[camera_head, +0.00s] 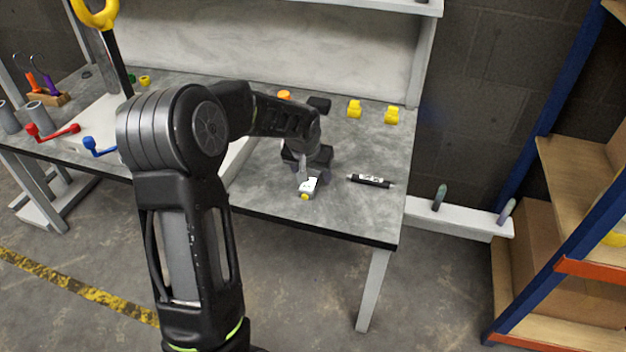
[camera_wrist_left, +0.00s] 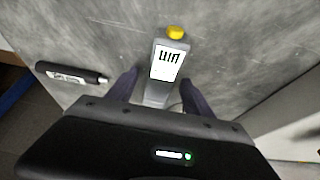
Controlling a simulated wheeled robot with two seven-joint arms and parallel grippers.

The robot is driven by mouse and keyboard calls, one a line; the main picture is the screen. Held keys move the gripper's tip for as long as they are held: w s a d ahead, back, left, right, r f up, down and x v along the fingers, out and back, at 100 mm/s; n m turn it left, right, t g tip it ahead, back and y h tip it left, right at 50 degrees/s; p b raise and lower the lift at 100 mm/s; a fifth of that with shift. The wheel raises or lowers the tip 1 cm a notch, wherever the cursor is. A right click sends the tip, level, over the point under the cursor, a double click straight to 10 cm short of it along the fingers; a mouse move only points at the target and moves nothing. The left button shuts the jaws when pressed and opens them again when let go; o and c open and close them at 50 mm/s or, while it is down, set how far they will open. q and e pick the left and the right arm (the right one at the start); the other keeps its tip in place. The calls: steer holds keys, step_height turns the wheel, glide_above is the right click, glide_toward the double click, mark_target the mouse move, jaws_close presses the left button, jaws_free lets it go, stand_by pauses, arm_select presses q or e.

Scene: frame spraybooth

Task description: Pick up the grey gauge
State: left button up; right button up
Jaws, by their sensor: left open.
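The grey gauge (camera_head: 309,187) lies on the bench near its front edge. It has a white display with dark marks and a yellow end. In the left wrist view the gauge (camera_wrist_left: 166,62) points away from me, its near end between my two dark fingers. In the wrist view the left gripper (camera_wrist_left: 160,90) shows a finger on each side of the gauge, with gaps between. The gauge's near end is partly hidden by the gripper body. My right gripper is not in view.
A black pen-like tool (camera_head: 370,181) lies right of the gauge; it also shows in the wrist view (camera_wrist_left: 70,73). Yellow pieces (camera_head: 391,115), an orange piece and a black block (camera_head: 319,104) stand farther back. Red (camera_head: 52,131) and blue handled tools lie left.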

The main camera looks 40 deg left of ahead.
arm_select(q)
steer(key=shift+c, duration=0.4)
jaws_close()
stand_by(0.6)
